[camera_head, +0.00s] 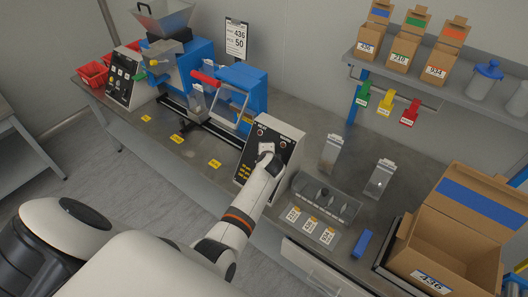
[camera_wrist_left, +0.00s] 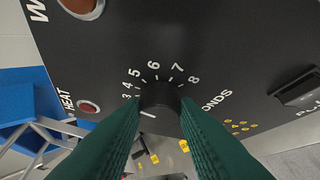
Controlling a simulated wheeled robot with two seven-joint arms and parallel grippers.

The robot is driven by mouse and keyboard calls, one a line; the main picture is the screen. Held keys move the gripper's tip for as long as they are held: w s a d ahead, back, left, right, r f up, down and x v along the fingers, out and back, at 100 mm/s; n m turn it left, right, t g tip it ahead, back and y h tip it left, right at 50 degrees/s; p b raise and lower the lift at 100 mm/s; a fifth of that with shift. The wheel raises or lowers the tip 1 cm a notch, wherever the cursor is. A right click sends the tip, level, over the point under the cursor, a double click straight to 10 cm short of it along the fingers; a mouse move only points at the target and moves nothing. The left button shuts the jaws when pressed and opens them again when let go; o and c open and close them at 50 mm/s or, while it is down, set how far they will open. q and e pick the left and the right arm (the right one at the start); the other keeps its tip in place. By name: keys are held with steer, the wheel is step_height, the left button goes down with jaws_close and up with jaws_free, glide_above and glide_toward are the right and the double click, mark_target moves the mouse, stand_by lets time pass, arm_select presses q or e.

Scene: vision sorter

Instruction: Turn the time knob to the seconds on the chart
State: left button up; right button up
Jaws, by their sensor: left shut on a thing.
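The time knob (camera_wrist_left: 160,94) is a round black knob on a black panel (camera_wrist_left: 215,45). Its white dial numbers run from 1 to 8, with "SECONDS" printed to the right. My left gripper (camera_wrist_left: 160,108) is shut on the knob, one green finger on each side. I cannot make out a pointer mark. In the head view my left gripper (camera_head: 267,158) reaches the front of the control box (camera_head: 286,139) and hides the knob. My right gripper is not in view.
Left of the control box stands a blue machine (camera_head: 242,88) with a red handle. An open carton (camera_head: 455,235) labelled 436 is at right. A clear tray (camera_head: 325,198) and label cards (camera_head: 310,225) lie near the bench front. A shelf (camera_head: 440,80) holds small boxes.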

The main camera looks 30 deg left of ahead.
arm_select(q)
steer(key=shift+a+r+n+g+h+p, duration=0.1)
steer(key=shift+n+g+h+p, duration=0.2)
steer(key=shift+n+g+p, duration=0.4)
steer(key=o, duration=1)
steer(key=v, duration=1.2)
steer(key=shift+s+a, duration=0.15)
